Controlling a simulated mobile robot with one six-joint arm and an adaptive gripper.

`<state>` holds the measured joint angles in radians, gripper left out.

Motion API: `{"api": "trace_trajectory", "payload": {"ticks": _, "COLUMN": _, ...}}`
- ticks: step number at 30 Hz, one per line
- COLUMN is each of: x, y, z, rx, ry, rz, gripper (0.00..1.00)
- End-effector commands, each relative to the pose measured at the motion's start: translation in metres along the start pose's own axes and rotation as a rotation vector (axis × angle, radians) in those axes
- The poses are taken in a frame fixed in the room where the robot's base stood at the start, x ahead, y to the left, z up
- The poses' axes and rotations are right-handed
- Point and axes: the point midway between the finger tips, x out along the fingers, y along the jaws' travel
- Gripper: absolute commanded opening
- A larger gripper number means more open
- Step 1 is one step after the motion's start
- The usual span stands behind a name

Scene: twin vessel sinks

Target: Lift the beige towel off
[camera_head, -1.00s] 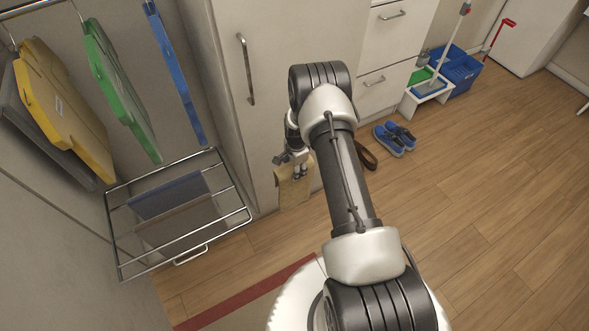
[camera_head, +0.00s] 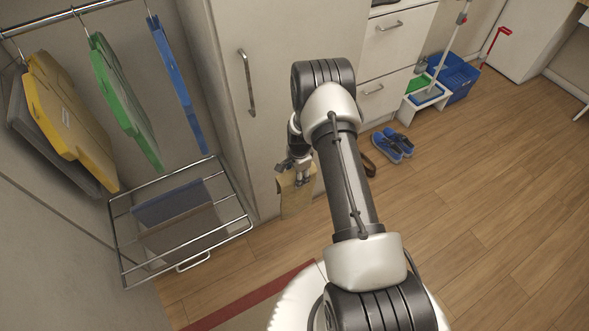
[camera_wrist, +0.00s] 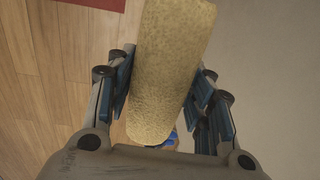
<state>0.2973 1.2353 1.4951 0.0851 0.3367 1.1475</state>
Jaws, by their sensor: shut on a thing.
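The beige towel (camera_wrist: 168,75) hangs between the fingers of my gripper (camera_wrist: 165,85) in the wrist view, with a finger against each side of it. In the head view the towel (camera_head: 297,196) hangs below my gripper (camera_head: 296,165), in front of the pale cabinet, clear of the rack. My gripper is shut on it. The metal drying rack (camera_head: 118,237) stands to the left, apart from the towel. A blue-grey towel (camera_head: 172,202) and a brown towel (camera_head: 185,232) hang on its bars.
A tall cabinet (camera_head: 290,30) stands behind my gripper. Blue shoes (camera_head: 393,144) and a blue crate (camera_head: 455,78) are on the right. The wooden floor (camera_head: 480,220) is open at right.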

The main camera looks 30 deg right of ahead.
Motion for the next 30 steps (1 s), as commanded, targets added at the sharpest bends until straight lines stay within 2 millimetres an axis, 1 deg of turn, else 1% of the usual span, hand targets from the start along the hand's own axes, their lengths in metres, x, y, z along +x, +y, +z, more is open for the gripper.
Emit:
{"api": "trace_trajectory", "payload": {"ticks": 1, "x": -0.004, "y": 0.006, "z": 0.000, "rx": 0.002, "ry": 0.000, "rz": 0.002, "gripper": 0.01}}
{"api": "trace_trajectory", "payload": {"ticks": 10, "x": -0.007, "y": 0.043, "z": 0.000, "rx": 0.002, "ry": 0.001, "rz": 0.001, "gripper": 0.01}}
{"api": "trace_trajectory", "payload": {"ticks": 17, "x": -0.007, "y": 0.070, "z": -0.001, "rx": 0.004, "ry": 0.000, "rz": 0.000, "gripper": 0.01}}
{"api": "trace_trajectory", "payload": {"ticks": 21, "x": -0.003, "y": 0.084, "z": -0.001, "rx": 0.003, "ry": 0.000, "rz": -0.003, "gripper": 0.01}}
{"api": "trace_trajectory", "payload": {"ticks": 26, "x": -0.006, "y": 0.097, "z": -0.001, "rx": 0.002, "ry": 0.001, "rz": -0.003, "gripper": 0.01}}
{"api": "trace_trajectory", "payload": {"ticks": 30, "x": -0.009, "y": 0.100, "z": 0.000, "rx": 0.000, "ry": 0.002, "rz": -0.002, "gripper": 0.01}}
